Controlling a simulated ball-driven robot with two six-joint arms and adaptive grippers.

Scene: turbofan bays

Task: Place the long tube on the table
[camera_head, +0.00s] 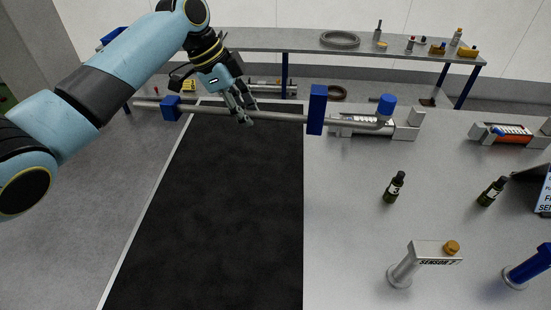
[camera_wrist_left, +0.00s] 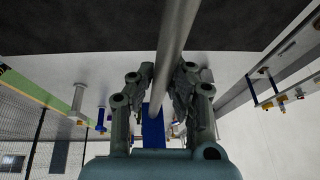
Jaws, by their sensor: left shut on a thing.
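The long grey tube (camera_head: 275,117) runs nearly level across the upper middle of the head view. It carries a small blue block (camera_head: 170,107) near its left end and a taller blue block (camera_head: 317,109) further right. My left gripper (camera_head: 244,114) is shut on the tube between the two blue blocks. In the wrist view the tube (camera_wrist_left: 182,35) passes between the fingers (camera_wrist_left: 162,100). The tube appears above the grey table (camera_head: 350,230); its exact height is unclear. My right gripper is not in view.
Two dark bottles, one (camera_head: 394,187) nearer the middle, and a sensor stand (camera_head: 402,268) occupy the right. Cradles with cylinders (camera_head: 515,134) stand behind. A rear bench (camera_head: 270,42) holds small parts. The mat is clear.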

